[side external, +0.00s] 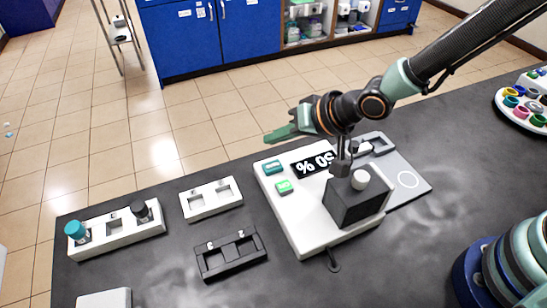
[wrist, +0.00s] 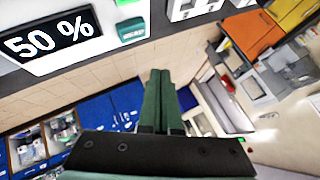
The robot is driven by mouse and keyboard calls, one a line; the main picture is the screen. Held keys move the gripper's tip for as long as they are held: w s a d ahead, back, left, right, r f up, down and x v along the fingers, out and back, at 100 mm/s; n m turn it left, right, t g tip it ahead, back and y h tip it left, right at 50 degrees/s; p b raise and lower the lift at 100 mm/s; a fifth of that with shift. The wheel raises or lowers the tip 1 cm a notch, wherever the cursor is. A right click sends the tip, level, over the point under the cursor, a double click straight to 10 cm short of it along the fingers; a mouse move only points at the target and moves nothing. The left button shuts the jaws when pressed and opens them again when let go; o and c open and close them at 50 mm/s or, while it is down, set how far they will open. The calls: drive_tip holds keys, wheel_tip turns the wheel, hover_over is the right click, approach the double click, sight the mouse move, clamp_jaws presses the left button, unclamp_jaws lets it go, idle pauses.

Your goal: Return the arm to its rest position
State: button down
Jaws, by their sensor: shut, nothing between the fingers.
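My gripper (side external: 284,133) is shut and empty in the side external view. Its green fingers point left, above the far edge of the bench and over the back of the white bioreactor station. In the wrist view the fingers of my gripper (wrist: 158,98) lie side by side with nothing between them. My arm comes in from the upper right.
The white station (side external: 310,237) carries a "50 %" display (side external: 313,164), green buttons and a dark block (side external: 357,203). A white rack (side external: 115,238) with two capped bottles, a white holder (side external: 211,199) and a black holder (side external: 231,254) stand left. A colourful round tray (side external: 522,105) is at right.

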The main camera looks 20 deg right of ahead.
idle(0.3)
drive_tip(key=s+d+r+n+h, duration=0.1)
drive_tip(key=d+r+h, duration=0.1)
drive_tip(key=d+r, duration=0.45)
drive_tip(key=d+r+h, duration=0.1)
drive_tip(key=d+r, duration=0.2)
drive_tip(key=d, duration=0.6)
drive_tip(key=s+d+r+n+g+h, duration=0.1)
drive_tip(key=s+d+r, duration=0.3)
drive_tip(key=s+d, duration=0.6)
drive_tip(key=shift+d+r+g+h, duration=0.2)
drive_tip(key=shift+d+g+h, duration=0.3)
drive_tip(key=shift+d+h, duration=0.15)
idle(0.4)
